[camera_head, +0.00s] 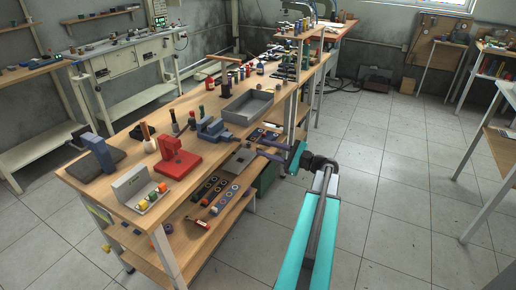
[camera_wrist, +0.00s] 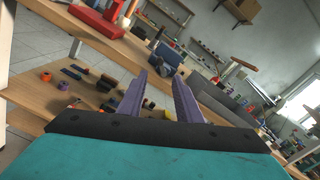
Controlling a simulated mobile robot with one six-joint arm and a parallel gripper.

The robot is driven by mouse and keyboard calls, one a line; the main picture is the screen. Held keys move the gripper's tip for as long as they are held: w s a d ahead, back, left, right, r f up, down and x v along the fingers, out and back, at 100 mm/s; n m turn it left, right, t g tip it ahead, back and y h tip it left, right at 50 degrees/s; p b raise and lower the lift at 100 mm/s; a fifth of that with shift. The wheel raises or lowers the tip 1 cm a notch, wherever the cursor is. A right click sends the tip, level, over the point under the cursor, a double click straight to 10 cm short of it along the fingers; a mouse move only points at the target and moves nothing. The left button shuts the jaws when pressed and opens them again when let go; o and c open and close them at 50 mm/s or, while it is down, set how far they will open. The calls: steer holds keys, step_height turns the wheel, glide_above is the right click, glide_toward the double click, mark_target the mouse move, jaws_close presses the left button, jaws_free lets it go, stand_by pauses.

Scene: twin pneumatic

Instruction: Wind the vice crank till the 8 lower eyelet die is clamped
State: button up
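A blue-grey vice (camera_head: 211,129) stands near the front edge of the workbench, left of the grey tray. It also shows in the wrist view (camera_wrist: 168,56), beyond my fingertips. I cannot make out its crank clearly, nor the 8 lower eyelet die or whether anything sits between the jaws. My gripper (camera_head: 262,147) has purple fingers and is at the bench's front edge, to the right of the vice and apart from it. In the wrist view my gripper (camera_wrist: 160,80) has its two fingers spread with nothing between them.
A grey tray (camera_head: 233,118) stands right of the vice. A red press (camera_head: 178,160) and a grey holder with coloured pieces (camera_head: 132,183) stand to the left. The lower shelf (camera_head: 178,231) carries small parts. The tiled floor (camera_head: 390,180) at right is clear.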

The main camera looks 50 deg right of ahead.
steer(key=shift+v, duration=1.6)
steer(key=w+a+f+n+g+y, duration=0.25)
steer(key=w+a+f, duration=0.35)
steer(key=a+f, duration=0.35)
steer(key=a+f+n+g+y, duration=0.1)
steer(key=a+f+n+g, duration=0.35)
steer(key=a+f, duration=0.8)
steer(key=a+f+n+g+y, duration=0.1)
steer(key=a+f+n+g, duration=0.4)
steer(key=a+f, duration=0.75)
steer(key=s+a+f+n+g+h, duration=0.1)
steer(key=s+a+f+n+g, duration=0.2)
steer(key=s+a, duration=0.3)
steer(key=s+a+f+n+g+h, duration=0.25)
steer(key=s+a+g, duration=0.2)
steer(key=a, duration=0.45)
steer(key=s+a+f+n+g+h, duration=0.1)
steer(key=s+f+n+h, duration=0.1)
steer(key=s+n, duration=0.3)
steer(key=s+a+f+n+g+h, duration=0.2)
steer(key=s+f+n, duration=0.3)
steer(key=s, duration=0.4)
steer(key=shift+h, duration=0.7)
